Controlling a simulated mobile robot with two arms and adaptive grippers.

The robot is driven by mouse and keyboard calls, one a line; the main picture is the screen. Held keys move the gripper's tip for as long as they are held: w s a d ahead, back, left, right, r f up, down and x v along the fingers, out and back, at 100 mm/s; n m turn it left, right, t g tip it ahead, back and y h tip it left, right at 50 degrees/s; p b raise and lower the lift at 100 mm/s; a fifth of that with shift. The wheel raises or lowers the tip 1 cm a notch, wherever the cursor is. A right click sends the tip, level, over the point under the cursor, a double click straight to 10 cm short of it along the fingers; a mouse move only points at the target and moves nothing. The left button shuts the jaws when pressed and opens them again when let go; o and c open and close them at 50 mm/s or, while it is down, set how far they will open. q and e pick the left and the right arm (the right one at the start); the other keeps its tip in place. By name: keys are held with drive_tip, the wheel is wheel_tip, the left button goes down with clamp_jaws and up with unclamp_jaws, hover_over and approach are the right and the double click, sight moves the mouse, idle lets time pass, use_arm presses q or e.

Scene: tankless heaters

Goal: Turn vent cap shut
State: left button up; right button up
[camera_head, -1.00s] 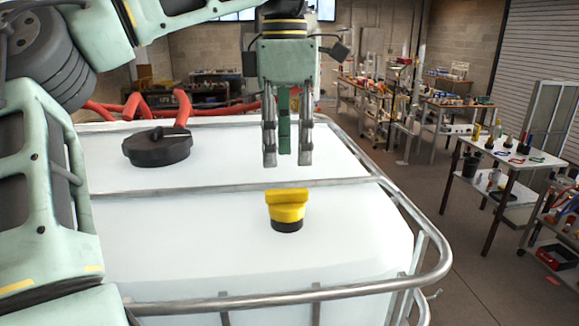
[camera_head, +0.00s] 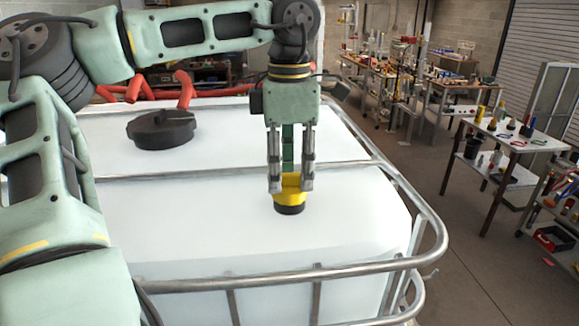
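The yellow vent cap (camera_head: 290,196) with its dark base sits on top of the white tank (camera_head: 200,225), right of the tank's middle. My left gripper (camera_head: 290,188) points straight down over the cap. Its two fingers are apart, with the yellow cap showing between and below their tips. The fingertips overlap the cap's upper part in the picture. I cannot tell whether they press on it. My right gripper is not in view.
A large black lid (camera_head: 161,130) stands on the tank behind and left of the cap. A grey metal tube frame (camera_head: 225,173) crosses the tank top and rounds its edge. Red hose (camera_head: 186,90) lies behind. A worktable (camera_head: 508,138) stands off to the right.

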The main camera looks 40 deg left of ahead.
use_arm(q)
clamp_jaws()
drive_tip(key=shift+m, duration=0.3)
drive_tip(key=m, duration=0.3)
drive_tip(key=shift+m, duration=0.4)
drive_tip(key=m, duration=0.9)
drive_tip(key=shift+m, duration=2)
unclamp_jaws()
